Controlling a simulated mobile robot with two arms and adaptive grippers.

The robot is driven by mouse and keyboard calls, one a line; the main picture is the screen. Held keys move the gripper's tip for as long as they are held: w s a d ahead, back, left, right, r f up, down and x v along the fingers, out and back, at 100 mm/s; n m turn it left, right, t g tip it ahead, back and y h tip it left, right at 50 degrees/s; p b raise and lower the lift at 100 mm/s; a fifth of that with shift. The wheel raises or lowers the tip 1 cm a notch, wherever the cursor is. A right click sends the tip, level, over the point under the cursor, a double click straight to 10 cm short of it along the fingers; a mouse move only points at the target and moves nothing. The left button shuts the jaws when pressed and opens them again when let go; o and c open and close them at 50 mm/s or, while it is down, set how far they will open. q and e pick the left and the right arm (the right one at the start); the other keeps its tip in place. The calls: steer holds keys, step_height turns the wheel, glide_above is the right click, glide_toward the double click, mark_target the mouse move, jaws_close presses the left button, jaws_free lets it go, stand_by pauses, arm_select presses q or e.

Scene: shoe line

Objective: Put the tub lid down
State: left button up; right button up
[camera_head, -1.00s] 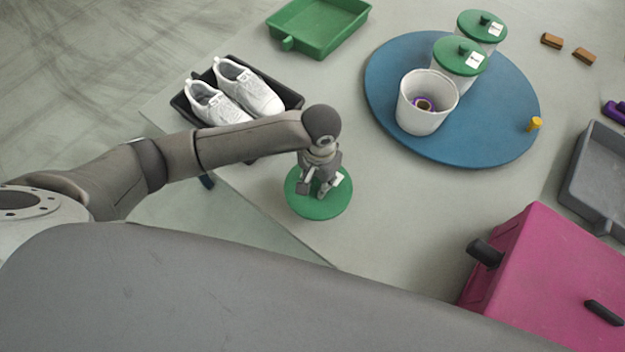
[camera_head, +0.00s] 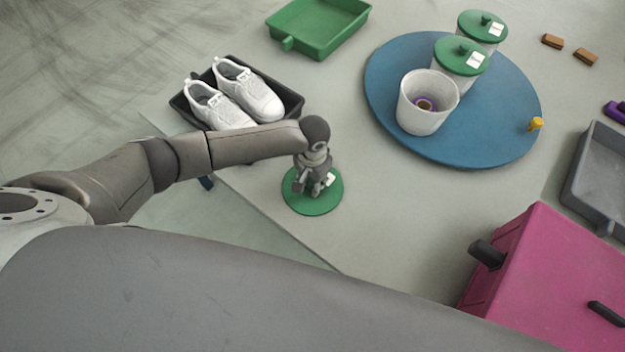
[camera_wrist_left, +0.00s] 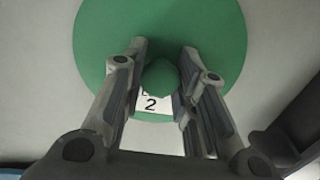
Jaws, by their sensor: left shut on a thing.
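The green tub lid (camera_head: 323,203) is a round disc with a knob and a white label. My left gripper (camera_head: 318,188) is shut on the lid's knob, and the lid is level over or on the grey table near its front left edge. I cannot tell for sure whether it touches the table. In the left wrist view, the lid (camera_wrist_left: 205,35) fills the upper middle, with a "2" on its label, and the fingers of my left gripper (camera_wrist_left: 160,78) stand on both sides of the knob. An open white tub (camera_head: 424,118) with a purple item inside stands on the blue round board. My right gripper is not in view.
The blue board (camera_head: 480,130) also carries two tubs with green lids (camera_head: 460,56) and a yellow peg (camera_head: 535,124). White shoes (camera_head: 248,90) sit in a black tray behind my left arm. A pink box (camera_head: 545,270) stands at the right front. Table between lid and board is clear.

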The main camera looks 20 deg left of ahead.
mark_target(312, 182)
arm_select(q)
steer(key=shift+f, duration=0.1)
steer(key=o, duration=1)
steer(key=shift+o, duration=0.2)
step_height(312, 182, up, 12)
steer(key=shift+p, duration=0.45)
